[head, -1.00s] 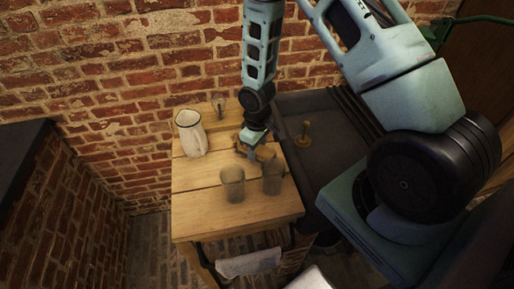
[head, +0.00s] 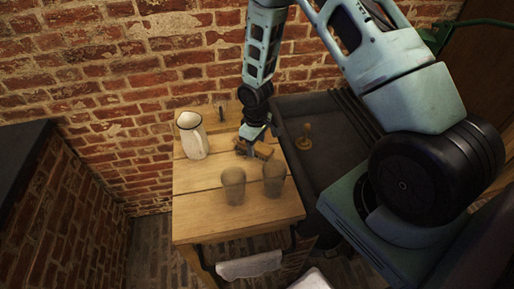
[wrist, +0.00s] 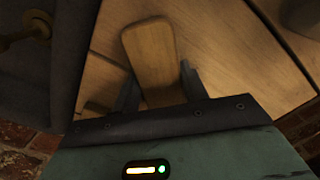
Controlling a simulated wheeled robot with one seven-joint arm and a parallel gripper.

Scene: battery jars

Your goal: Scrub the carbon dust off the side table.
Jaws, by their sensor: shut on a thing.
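The side table (head: 205,217) is a small table of pale wooden boards. My gripper (head: 252,150) is low over its back right part. The gripper is shut on a wooden scrubbing brush (wrist: 150,55), whose rounded handle shows between the fingers in the wrist view. The brush's underside is hidden, so I cannot tell whether it touches the boards.
A white jug (head: 192,136) stands at left. A small dark upright thing (head: 221,113) is behind. A dark surface at right holds a brass-coloured knobbed object (head: 305,137). A cloth (head: 249,265) hangs in front.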

